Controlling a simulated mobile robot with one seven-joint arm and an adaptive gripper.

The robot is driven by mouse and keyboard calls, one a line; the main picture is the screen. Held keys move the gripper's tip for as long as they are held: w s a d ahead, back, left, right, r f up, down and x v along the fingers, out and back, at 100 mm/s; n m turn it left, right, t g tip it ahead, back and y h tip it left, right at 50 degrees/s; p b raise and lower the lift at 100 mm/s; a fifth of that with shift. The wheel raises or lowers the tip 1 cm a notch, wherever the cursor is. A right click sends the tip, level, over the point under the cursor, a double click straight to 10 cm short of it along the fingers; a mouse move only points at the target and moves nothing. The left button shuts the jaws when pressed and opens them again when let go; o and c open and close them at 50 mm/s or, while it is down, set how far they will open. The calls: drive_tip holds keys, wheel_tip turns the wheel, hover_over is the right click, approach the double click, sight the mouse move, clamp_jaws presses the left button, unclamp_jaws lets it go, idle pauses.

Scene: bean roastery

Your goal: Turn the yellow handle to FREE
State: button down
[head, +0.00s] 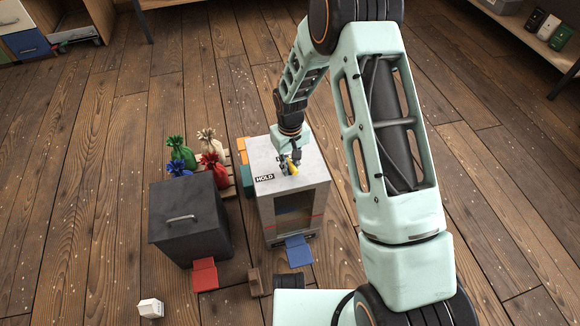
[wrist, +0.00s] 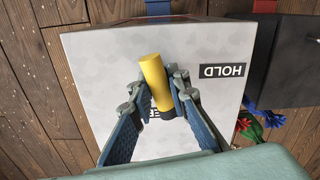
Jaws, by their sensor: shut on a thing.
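The yellow handle (head: 294,168) is on the pale grey top of a box-shaped machine (head: 310,185). In the wrist view the yellow handle (wrist: 153,80) stands between the two fingers of my gripper (wrist: 157,86), which is shut on it. The handle's free end points toward the top of the wrist view, leaning slightly left. The HOLD label (wrist: 222,71) is on the same top, to the right of the handle and apart from it; it also shows in the head view (head: 265,178). I cannot read a FREE label; dark marks behind the fingers are partly hidden. My gripper (head: 290,164) partly covers the handle's base.
A dark box (head: 190,225) with a lid handle stands left of the machine. Tied green (head: 181,151), blue and red bags and a pale bag stand behind it. A blue flap (head: 299,250) and a red flap (head: 204,274) stick out in front. A white block (head: 151,308) lies on the floor.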

sight(290, 163)
drive_tip(key=shift+m, duration=2.3)
drive_tip(key=c, duration=1.8)
unclamp_jaws()
drive_tip(key=shift+o, duration=0.2)
wheel_tip(290, 163, up, 12)
